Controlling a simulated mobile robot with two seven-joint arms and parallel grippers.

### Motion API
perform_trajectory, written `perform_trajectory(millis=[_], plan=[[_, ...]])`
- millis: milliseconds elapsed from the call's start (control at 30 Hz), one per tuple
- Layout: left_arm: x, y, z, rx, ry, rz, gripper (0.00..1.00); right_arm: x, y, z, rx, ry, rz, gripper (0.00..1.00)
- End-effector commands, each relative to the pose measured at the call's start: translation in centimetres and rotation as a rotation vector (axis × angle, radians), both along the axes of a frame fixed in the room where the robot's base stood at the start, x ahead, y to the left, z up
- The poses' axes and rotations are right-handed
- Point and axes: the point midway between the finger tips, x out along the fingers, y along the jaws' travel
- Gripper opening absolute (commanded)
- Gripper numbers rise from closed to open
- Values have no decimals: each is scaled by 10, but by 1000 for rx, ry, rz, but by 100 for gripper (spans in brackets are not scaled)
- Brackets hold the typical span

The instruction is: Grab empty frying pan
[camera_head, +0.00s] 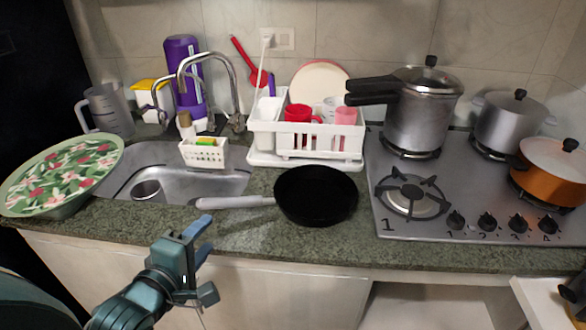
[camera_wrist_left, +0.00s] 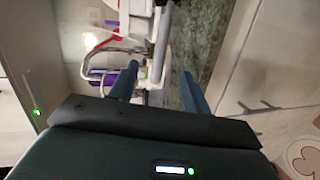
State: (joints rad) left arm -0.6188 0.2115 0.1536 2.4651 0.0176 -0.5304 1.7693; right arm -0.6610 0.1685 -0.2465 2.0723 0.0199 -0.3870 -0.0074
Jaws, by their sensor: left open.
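The black frying pan (camera_head: 316,195) sits empty on the green stone counter, between the sink and the stove. Its pale grey handle (camera_head: 235,202) points left along the sink's front edge. My left gripper (camera_head: 207,234) is open and empty, in front of the counter edge and just below the handle in the head view. In the left wrist view a pale bar that looks like the handle (camera_wrist_left: 161,45) lies beyond and between the open fingers (camera_wrist_left: 158,88). The pan's body is not clear there. My right gripper is not identifiable in view.
A white dish rack (camera_head: 320,150) with cups stands behind the pan. The stove (camera_head: 400,228) with several pots is to the right. The sink (camera_head: 180,180) with a tall faucet (camera_head: 208,60) and a floral tray (camera_head: 62,172) are to the left.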

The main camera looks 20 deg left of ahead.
Motion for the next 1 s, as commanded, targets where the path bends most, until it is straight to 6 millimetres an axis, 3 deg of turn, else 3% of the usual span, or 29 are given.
perform_trajectory(millis=[133, 500, 733, 1000], plan=[[6, 4, 0, -25, 12, 15, 48, -4, -1, 0, -2, 22, -5, 0], [67, 8, -16, -22, 10, 12, 48, -4, -3, 1, -4, 26, -9, 0], [83, 11, -20, -19, 11, 12, 48, -5, -3, 1, -5, 29, -10, 0], [118, 21, -32, -21, 11, 11, 48, -6, -4, 2, -8, 37, -11, 0]])
